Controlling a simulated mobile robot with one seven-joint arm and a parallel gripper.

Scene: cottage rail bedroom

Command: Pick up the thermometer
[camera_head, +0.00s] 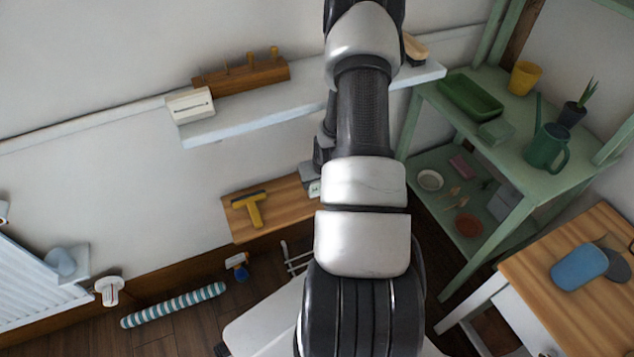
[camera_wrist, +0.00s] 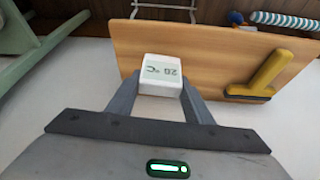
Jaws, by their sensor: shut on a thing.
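The thermometer (camera_wrist: 161,75) is a small white block with a grey display reading "20 °C", upside down in the wrist view. My gripper (camera_wrist: 160,88) is shut on it, with one finger at each side. In the head view, a small part of the thermometer (camera_head: 315,189) shows beside my arm, over the right part of the wooden shelf (camera_head: 232,214). My arm hides most of the gripper there. I cannot tell whether the thermometer touches the shelf.
A yellow squeegee (camera_head: 250,207) lies on the wooden shelf, left of my gripper. Above is a white shelf (camera_head: 225,128) with a peg rack (camera_head: 240,74) and a white box (camera_head: 190,105). A green plant stand (camera_head: 478,215) stands close on the right.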

